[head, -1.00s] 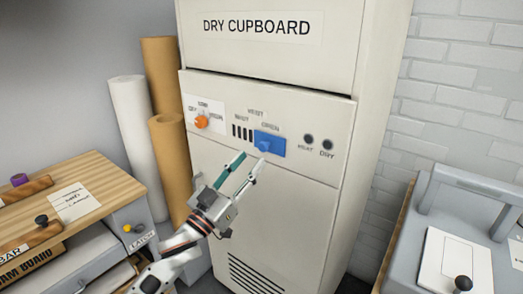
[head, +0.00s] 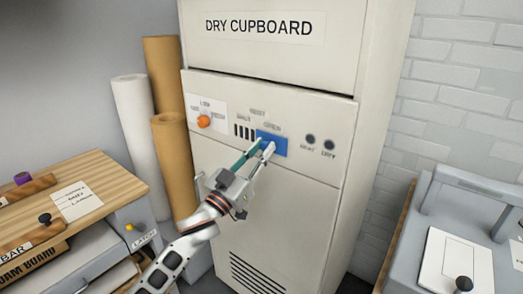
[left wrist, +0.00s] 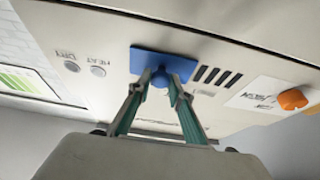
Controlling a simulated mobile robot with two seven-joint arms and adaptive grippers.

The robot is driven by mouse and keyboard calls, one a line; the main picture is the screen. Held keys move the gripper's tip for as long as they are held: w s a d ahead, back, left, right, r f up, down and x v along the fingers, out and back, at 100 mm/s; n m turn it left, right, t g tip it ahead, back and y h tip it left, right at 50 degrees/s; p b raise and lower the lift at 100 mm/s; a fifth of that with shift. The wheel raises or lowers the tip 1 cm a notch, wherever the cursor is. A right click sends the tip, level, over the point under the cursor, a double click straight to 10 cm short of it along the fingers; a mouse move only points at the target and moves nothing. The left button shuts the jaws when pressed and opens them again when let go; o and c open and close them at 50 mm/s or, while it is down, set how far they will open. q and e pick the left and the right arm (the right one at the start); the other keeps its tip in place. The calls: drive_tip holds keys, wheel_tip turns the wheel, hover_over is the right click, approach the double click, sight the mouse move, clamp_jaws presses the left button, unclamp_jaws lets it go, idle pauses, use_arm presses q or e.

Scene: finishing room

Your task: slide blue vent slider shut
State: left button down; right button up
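The blue vent slider (head: 279,148) is a flat blue plate with a round knob on the cupboard's front panel. In the head view it sits to the right of the dark vent slots (head: 244,131), which show uncovered. It also shows in the left wrist view (left wrist: 183,65). My left gripper (head: 264,147) is at the slider, with one fingertip on each side of the knob. In the left wrist view its fingers (left wrist: 160,86) appear closed in on the knob. The fingers hide part of the slider in the head view. My right gripper is not in view.
An orange knob (head: 204,121) is left of the slots, and two dark round buttons (head: 310,139) are right of the slider. Paper rolls (head: 172,165) stand left of the cupboard (head: 290,190). A wooden-topped bench (head: 105,185) is at left, a grey machine (head: 450,220) at right.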

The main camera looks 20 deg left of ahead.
use_arm(q)
drive_tip(key=w+a, duration=0.1)
drive_tip(key=a, duration=0.2)
drive_tip(key=w+a+p, duration=0.1)
drive_tip(key=a, duration=0.2)
drive_tip(key=w+a+p, duration=0.1)
drive_tip(key=a, duration=0.2)
drive_tip(key=shift+w+a+r, duration=0.1)
drive_tip(key=shift+w+a, duration=0.15)
drive_tip(key=shift+a, duration=0.15)
drive_tip(key=c, duration=1.8)
unclamp_jaws()
drive_tip(key=shift+a, duration=0.1)
drive_tip(key=shift+c, duration=0.2)
drive_tip(key=v, duration=1.2)
